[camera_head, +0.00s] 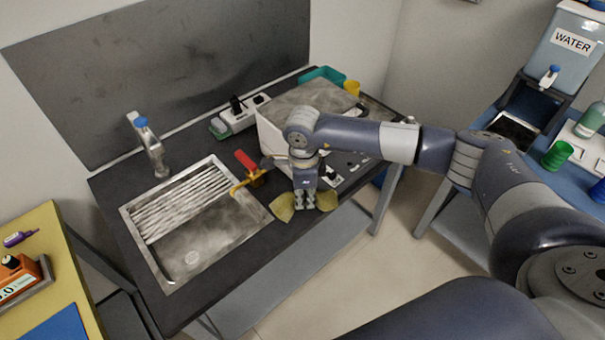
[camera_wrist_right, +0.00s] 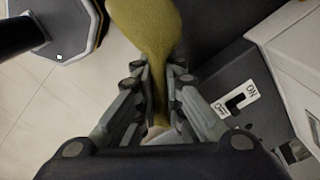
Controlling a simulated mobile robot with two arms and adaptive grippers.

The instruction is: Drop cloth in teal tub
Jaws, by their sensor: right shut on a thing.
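My right gripper (camera_head: 305,203) hangs over the front edge of the dark counter, beside the machine. It is shut on an olive-yellow cloth (camera_head: 283,208), which sticks out on both sides of the fingers. In the right wrist view the fingers (camera_wrist_right: 159,88) pinch the bunched cloth (camera_wrist_right: 147,28), which spreads out beyond the tips. A teal tub (camera_head: 326,73) stands at the back of the counter, behind the machine; only its upper part shows. My left gripper is out of view.
The boxy machine (camera_head: 270,136) stands between my right gripper and the teal tub. A sink (camera_head: 205,245) and a red-and-yellow tool (camera_head: 247,175) are to the left. A yellow cup (camera_head: 352,88) is beside the tub.

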